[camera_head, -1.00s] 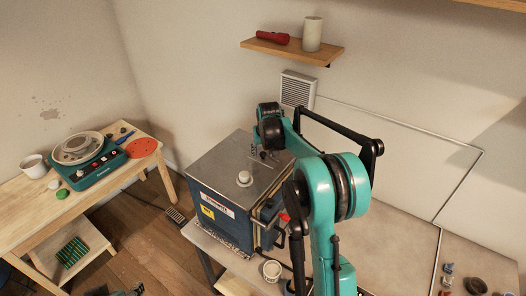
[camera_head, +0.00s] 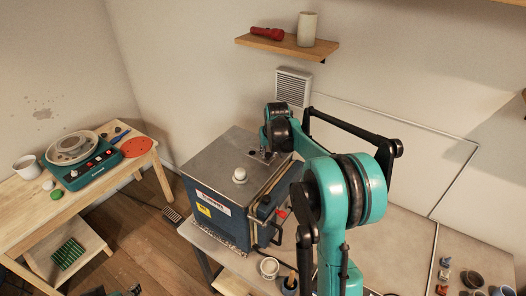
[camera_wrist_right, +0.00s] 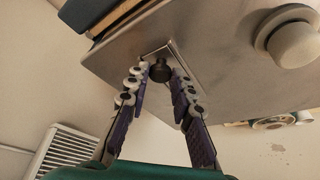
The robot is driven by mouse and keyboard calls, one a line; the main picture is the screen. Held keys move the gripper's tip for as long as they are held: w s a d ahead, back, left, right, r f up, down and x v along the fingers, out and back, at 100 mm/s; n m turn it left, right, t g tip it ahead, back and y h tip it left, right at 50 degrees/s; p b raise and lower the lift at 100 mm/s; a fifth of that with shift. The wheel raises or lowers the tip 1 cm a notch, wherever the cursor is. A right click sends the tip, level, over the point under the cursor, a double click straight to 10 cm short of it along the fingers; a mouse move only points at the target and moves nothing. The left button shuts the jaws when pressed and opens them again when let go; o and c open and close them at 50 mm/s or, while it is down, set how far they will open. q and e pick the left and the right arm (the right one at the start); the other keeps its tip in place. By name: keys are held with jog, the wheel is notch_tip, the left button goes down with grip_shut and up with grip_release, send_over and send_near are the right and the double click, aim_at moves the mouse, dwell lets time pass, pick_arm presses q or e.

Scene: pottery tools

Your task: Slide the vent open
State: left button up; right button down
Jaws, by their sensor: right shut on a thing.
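The blue kiln (camera_head: 212,210) has a grey metal lid with a pale round knob (camera_head: 239,175), which also shows in the right wrist view (camera_wrist_right: 296,44). A small vent plate (camera_wrist_right: 153,52) lies on the lid near its edge and carries a dark knob (camera_wrist_right: 160,71). My right gripper (camera_head: 265,153) is over the lid's far right part, pointing down. In the right wrist view its fingers (camera_wrist_right: 160,80) are shut on the dark knob, one on each side. The opening under the plate cannot be made out.
A louvred grille (camera_head: 293,86) is on the wall behind, below a shelf (camera_head: 288,46) with a red torch and a pale cup. A wooden table (camera_head: 105,185) with a pottery wheel stands at left. Small pots stand beside the kiln's front right.

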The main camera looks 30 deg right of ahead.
jog(key=shift+s, duration=0.1)
jog(key=c, duration=1.3)
grip_release()
jog(key=shift+d, duration=0.1)
jog(key=shift+s+d, duration=0.1)
jog(key=shift+s, duration=0.05)
jog(key=shift+r, duration=0.35)
jog(key=v, duration=1.1)
jog(key=shift+s, duration=0.2)
jog(key=shift+r, duration=0.1)
